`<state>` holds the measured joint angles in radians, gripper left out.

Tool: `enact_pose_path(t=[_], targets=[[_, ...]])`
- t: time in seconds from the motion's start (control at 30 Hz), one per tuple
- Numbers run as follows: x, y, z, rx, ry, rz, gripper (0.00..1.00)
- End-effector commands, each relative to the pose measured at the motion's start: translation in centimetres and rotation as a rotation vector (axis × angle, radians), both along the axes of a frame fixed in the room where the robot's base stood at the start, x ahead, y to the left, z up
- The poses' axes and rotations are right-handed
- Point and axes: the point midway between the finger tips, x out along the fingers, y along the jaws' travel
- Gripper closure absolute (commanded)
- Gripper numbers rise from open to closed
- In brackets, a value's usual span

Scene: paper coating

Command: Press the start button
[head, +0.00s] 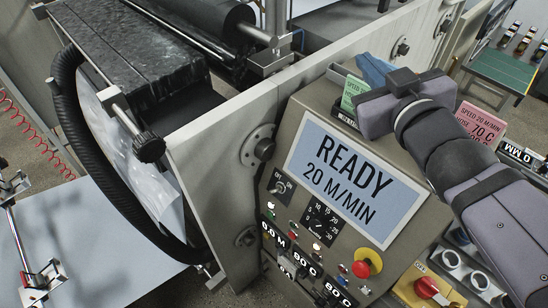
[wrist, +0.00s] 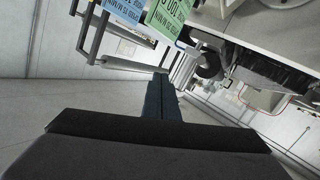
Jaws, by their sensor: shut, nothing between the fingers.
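The control console (head: 285,150) carries a display (head: 352,180) reading READY, 20 M/MIN. Below the display are a switch (head: 281,186), a speed dial (head: 318,222) and rows of small coloured buttons or lamps (head: 292,236). I cannot tell which of these is the start button; their labels are too small. A red mushroom button (head: 367,262) on a yellow base sits at the panel's lower right. My gripper (head: 368,65) is over the console's top edge, well above the buttons and touching none. Its blue fingers (wrist: 161,82) are shut and empty in the wrist view.
My arm crosses the console's right side. A red rotary switch on a yellow plate (head: 427,289) is lower right. Coating rollers (head: 220,20) and a black hose (head: 75,130) lie left.

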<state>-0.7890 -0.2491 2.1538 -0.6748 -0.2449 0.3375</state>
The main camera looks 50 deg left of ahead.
Motion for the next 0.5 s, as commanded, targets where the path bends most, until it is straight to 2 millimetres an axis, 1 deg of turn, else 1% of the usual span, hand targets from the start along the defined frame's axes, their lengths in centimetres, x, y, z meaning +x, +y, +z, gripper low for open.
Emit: enact_pose_path(t=[0.03, 0.07, 0.1, 0.17, 0.2, 0.27, 0.3, 0.33, 0.37, 0.4, 0.43, 0.47, 0.5], targets=[[-2.2, 1.4, 1.0, -0.036, -0.033, 0.067, 1.00], [-3.3, 2.0, 1.1, -0.058, -0.054, 0.105, 1.00], [-4.9, 2.9, 1.1, -0.088, -0.083, 0.155, 1.00], [-7.4, 4.0, 1.1, -0.128, -0.127, 0.231, 1.00], [-9.0, 4.6, 1.1, -0.155, -0.156, 0.281, 1.00], [-11.5, 5.5, 1.0, -0.195, -0.201, 0.360, 1.00], [-13.2, 6.1, 0.7, -0.225, -0.233, 0.413, 1.00], [-14.5, 6.4, 0.4, -0.247, -0.258, 0.452, 1.00], [-15.8, 6.8, 0.1, -0.274, -0.285, 0.493, 1.00], [-17.4, 7.4, -0.8, -0.313, -0.323, 0.546, 1.00], [-18.4, 7.8, -1.7, -0.348, -0.356, 0.584, 1.00], [-19.3, 8.3, -3.0, -0.388, -0.389, 0.616, 1.00], [-19.9, 9.1, -4.9, -0.444, -0.432, 0.647, 1.00]])
